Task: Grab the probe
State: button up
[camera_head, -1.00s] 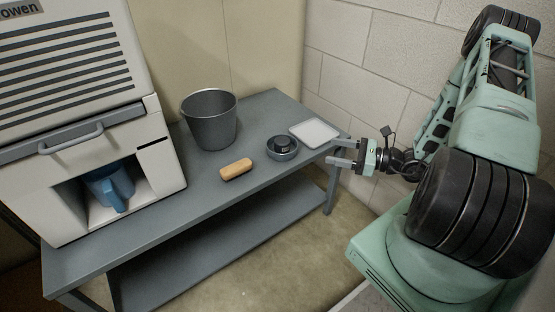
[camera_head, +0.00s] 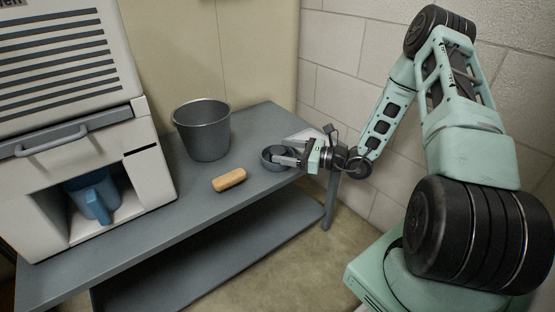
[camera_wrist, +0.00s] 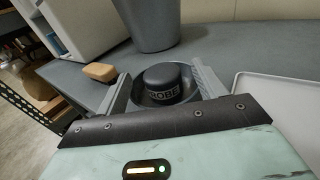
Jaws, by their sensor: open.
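The probe (camera_wrist: 168,84) is a dark, rounded cylinder with light lettering on its side. It sits in a round dark grey dish (camera_head: 270,160) on the table, and the dish is partly hidden by my gripper in the head view. My gripper (camera_head: 288,156) is open at the right end of the table. In the wrist view, its two fingers (camera_wrist: 163,92) stand on the left and right of the probe. I cannot tell whether they touch it.
A grey bucket (camera_head: 202,132) stands left of the dish, with a tan block (camera_head: 229,180) in front of it. A pale flat tray (camera_wrist: 282,92) lies right of the dish. A big white machine (camera_head: 85,130) holding a blue jug (camera_head: 95,196) fills the left.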

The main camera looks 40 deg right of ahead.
jog(key=shift+b+x, duration=0.35)
jog(key=shift+x, duration=1.1)
jog(key=c, duration=1.2)
jog(key=shift+o, duration=0.2)
